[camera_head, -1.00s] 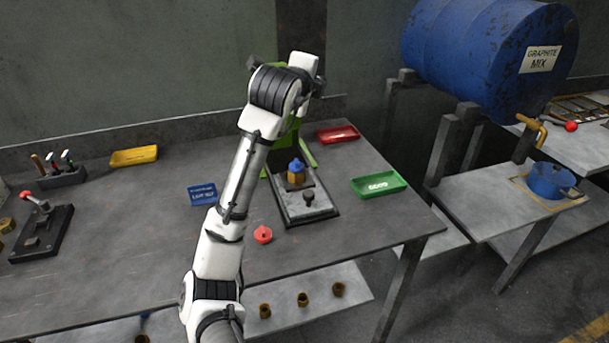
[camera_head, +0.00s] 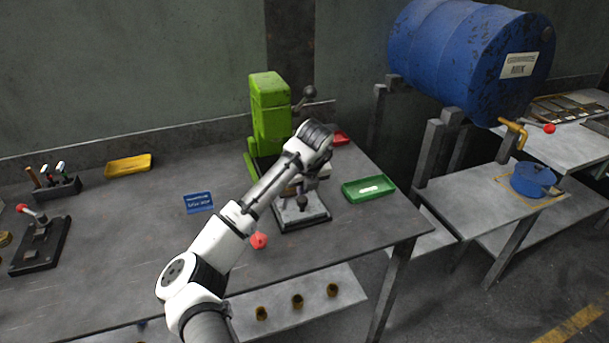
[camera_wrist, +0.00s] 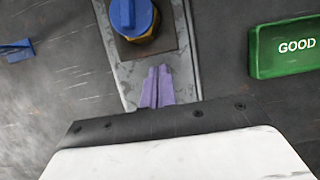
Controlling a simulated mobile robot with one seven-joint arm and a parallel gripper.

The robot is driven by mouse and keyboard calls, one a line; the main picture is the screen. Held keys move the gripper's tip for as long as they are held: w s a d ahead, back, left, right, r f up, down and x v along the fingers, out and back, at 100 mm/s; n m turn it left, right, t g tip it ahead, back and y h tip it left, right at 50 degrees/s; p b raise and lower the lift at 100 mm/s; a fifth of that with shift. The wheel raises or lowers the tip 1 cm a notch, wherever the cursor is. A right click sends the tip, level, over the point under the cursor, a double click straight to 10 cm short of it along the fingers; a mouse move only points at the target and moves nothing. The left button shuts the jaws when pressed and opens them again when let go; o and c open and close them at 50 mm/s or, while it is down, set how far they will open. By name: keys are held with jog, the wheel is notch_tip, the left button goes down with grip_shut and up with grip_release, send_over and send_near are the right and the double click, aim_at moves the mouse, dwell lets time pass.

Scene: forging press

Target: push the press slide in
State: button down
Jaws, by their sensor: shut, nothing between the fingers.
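The green press (camera_head: 270,115) stands at the back of the bench. In the wrist view the slide (camera_wrist: 128,82) carries a brass part with a blue top (camera_wrist: 133,15) on a dark square plate. My gripper (camera_wrist: 157,80) is shut and empty, its lilac fingers over the slide on the near side of the brass part, apart from it. The knob does not show there, so contact with it cannot be told. In the head view my wrist hides the brass part.
A green GOOD tray (camera_head: 369,188) lies right of the slide and a red tray (camera_head: 340,138) behind it. A lever (camera_head: 305,98) juts from the press's right side.

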jog(key=shift+x, duration=1.05)
